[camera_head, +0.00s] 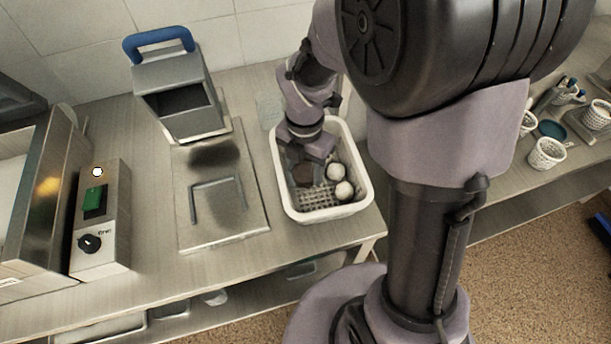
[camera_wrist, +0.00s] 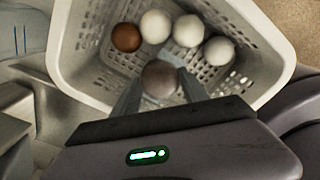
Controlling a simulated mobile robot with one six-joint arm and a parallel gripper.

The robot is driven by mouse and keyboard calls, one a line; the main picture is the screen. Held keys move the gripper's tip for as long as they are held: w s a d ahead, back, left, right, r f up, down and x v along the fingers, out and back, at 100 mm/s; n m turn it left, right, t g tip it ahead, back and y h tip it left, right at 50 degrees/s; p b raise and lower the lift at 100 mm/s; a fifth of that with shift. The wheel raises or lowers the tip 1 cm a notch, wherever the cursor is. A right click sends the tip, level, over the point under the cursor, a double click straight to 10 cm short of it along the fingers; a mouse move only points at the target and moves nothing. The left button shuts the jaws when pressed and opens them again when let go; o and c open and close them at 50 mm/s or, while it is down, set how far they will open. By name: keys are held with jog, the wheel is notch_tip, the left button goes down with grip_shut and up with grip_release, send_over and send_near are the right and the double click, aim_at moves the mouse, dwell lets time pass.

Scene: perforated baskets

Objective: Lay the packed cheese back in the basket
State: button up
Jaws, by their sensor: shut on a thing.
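The white perforated basket (camera_head: 353,148) stands on the bench at the centre of the head view; its wall also shows in the wrist view (camera_wrist: 82,28). My gripper (camera_wrist: 160,85) is inside the basket's opening, pointing down. It is shut on a round grey-brown thing, apparently the packed cheese (camera_wrist: 160,78), held between the fingertips. Whether it touches the basket floor I cannot tell. In the head view my arm partly hides the gripper (camera_head: 308,165).
Several balls lie along one side in the basket: a brown one (camera_wrist: 126,37) and white ones (camera_wrist: 188,30). A metal plate (camera_head: 220,222) and a blue-handled metal box (camera_head: 172,90) are left of the basket. Small white baskets (camera_head: 547,153) stand on the right bench.

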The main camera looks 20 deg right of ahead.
jog(key=shift+f, duration=0.9)
jog(key=shift+f, duration=0.15)
jog(key=o, duration=1.3)
